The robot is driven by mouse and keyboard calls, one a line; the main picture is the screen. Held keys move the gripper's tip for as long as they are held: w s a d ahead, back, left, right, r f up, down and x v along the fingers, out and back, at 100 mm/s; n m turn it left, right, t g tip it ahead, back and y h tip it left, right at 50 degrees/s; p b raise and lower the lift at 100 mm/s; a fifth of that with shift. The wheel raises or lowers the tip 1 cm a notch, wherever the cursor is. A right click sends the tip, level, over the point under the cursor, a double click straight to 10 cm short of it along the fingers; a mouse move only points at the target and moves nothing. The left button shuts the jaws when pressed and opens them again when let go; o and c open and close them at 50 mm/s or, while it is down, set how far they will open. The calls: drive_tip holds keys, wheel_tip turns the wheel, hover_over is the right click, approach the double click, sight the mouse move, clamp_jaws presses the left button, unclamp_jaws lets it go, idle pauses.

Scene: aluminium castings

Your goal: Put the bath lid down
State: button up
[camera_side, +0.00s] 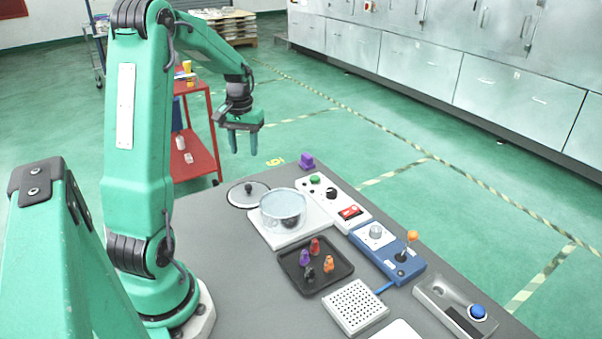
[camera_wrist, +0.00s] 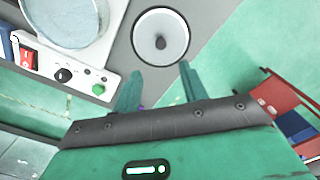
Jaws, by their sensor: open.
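The bath lid (camera_side: 249,194) is a round, pale disc with a dark rim and a dark central knob. It lies flat on the grey table, left of the glass bath, and the wrist view shows it whole (camera_wrist: 175,28). The bath (camera_side: 283,208) is a clear round dish on a white base, with no lid on it; it also shows in the wrist view (camera_wrist: 66,18). My gripper (camera_side: 243,145) is open and empty, above and behind the lid. In the wrist view its fingers (camera_wrist: 160,82) point toward the lid, apart from it.
A white control panel (camera_side: 333,203) with a green button and red switch stands beside the bath. A black tray (camera_side: 316,267) holds several small coloured pieces. A blue joystick box (camera_side: 388,250) is at right. A purple piece (camera_side: 307,160) sits at the table's far edge.

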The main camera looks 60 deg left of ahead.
drive_tip(key=d+r+m+t+y, duration=0.15)
drive_tip(key=d+r, duration=0.25)
drive_tip(key=d, duration=0.4)
drive_tip(key=d+r+m+t+h, duration=0.1)
drive_tip(key=d+r+m, duration=0.2)
drive_tip(key=d+r, duration=0.35)
drive_tip(key=s+d+m+t, duration=0.3)
drive_tip(key=s+d, duration=0.5)
drive_tip(key=d, duration=0.7)
drive_tip(key=shift+s+d+m, duration=0.2)
drive_tip(key=shift+d+m, duration=0.15)
drive_tip(key=shift+m, duration=0.4)
drive_tip(key=shift+r, duration=0.1)
